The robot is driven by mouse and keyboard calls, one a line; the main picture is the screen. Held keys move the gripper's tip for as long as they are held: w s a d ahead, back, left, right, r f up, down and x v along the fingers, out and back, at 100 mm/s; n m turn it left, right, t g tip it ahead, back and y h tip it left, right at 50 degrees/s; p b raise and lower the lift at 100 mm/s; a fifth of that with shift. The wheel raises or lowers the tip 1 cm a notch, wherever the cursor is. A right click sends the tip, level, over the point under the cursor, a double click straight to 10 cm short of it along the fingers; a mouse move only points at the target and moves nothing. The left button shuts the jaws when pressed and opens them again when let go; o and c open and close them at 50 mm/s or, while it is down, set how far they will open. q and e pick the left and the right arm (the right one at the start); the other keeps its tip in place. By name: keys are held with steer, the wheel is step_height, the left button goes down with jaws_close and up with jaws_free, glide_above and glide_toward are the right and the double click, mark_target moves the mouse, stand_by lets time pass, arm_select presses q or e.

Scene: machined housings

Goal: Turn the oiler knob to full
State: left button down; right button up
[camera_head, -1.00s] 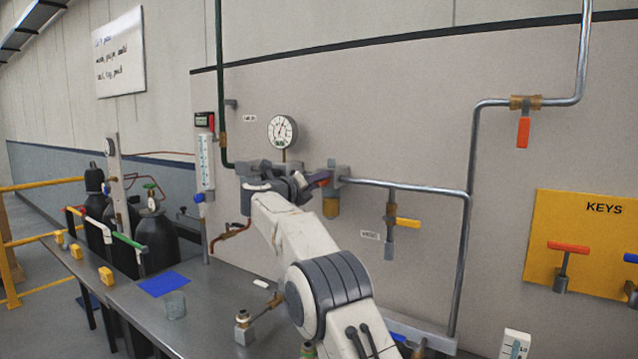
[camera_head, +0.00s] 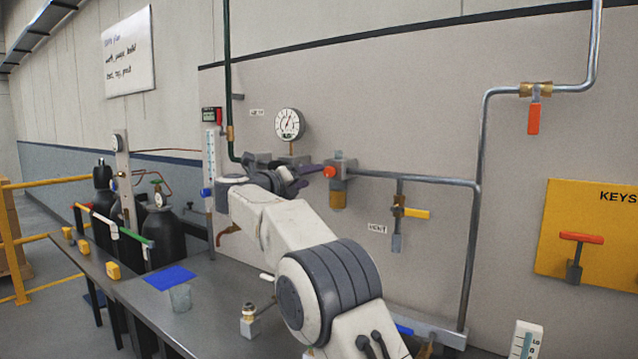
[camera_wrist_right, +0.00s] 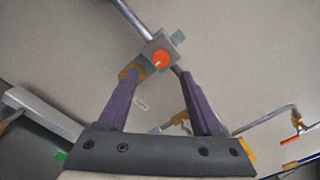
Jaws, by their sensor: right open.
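The oiler is a grey block (camera_head: 343,163) on the wall pipe, with an amber bowl (camera_head: 338,200) beneath it. Its round orange-red knob (camera_head: 330,171) faces outward. In the right wrist view the knob (camera_wrist_right: 161,60) appears between and just beyond the open purple fingers, and the amber bowl (camera_wrist_right: 132,72) is partly behind the left finger. My right gripper (camera_head: 308,171) is open and empty, just left of the knob in the head view and apart from it; it also fills the lower right wrist view (camera_wrist_right: 155,72). The knob's setting is too small to read. My left gripper is not in view.
A pressure gauge (camera_head: 289,124) stands just above my gripper. A pipe (camera_head: 420,181) runs right from the oiler, with a yellow-handled valve (camera_head: 416,213) below it. A clear cup (camera_head: 180,298) and blue sheet (camera_head: 170,278) lie on the bench. Wall around the oiler is mostly bare.

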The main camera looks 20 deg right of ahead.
steer(key=v, duration=0.3)
steer(key=shift+d, duration=0.1)
